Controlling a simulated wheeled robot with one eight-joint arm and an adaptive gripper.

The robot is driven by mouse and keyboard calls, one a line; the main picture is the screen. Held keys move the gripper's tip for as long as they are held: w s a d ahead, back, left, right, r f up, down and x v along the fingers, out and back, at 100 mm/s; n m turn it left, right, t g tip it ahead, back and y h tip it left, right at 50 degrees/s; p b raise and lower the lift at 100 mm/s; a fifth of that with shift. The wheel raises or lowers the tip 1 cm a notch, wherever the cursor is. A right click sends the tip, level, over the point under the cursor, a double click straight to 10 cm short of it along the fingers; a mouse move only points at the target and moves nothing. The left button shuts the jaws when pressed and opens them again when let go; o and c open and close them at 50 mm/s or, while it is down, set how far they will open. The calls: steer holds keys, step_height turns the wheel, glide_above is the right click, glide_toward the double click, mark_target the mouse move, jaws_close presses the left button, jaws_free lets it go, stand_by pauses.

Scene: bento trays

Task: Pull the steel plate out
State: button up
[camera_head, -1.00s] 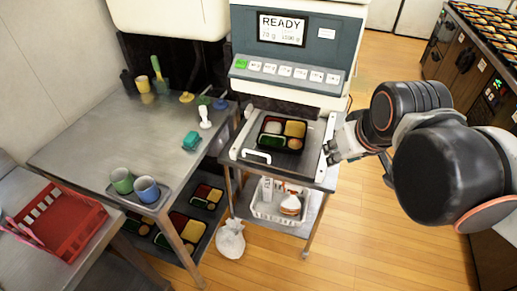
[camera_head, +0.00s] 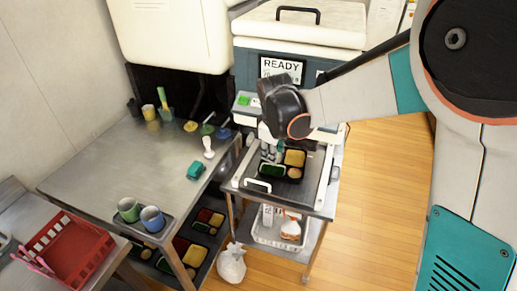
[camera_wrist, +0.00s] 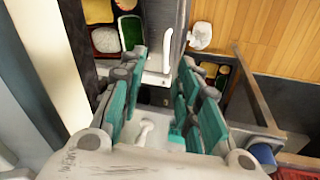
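The steel plate (camera_head: 312,184) lies on the small cart in front of the sealing machine. It has a white handle (camera_head: 258,185) at its front left, and a black bento tray (camera_head: 294,179) with food rests on it. My gripper (camera_head: 270,153) is over the tray's back left in the head view, partly hidden by my wrist. In the wrist view my gripper (camera_wrist: 164,58) is open and empty, with teal fingers apart. The handle (camera_wrist: 162,66) shows between the fingertips; I cannot tell whether they touch it. The tray (camera_wrist: 117,36) is left of the fingers.
The sealing machine (camera_head: 345,70) stands behind the plate. The metal table (camera_head: 115,165) at left carries cups, a teal object (camera_head: 196,171) and a white tool (camera_head: 208,147). A white basket (camera_head: 268,236) sits under the plate. A bag (camera_head: 231,263) lies on the floor. Floor at right is open.

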steer(key=n+g, duration=0.1)
steer(key=n, duration=0.1)
glide_toward(259, 183)
steer(key=f+b, duration=0.1)
steer(key=f, duration=0.1)
steer(key=w+f+b, duration=0.1)
steer(key=f, duration=0.2)
steer(key=f+b, duration=0.1)
steer(key=f, duration=0.1)
steer(key=shift+w+d+f+b, duration=0.25)
steer(key=shift+w+f+b, duration=0.05)
steer(key=shift+w, duration=0.05)
jaws_close()
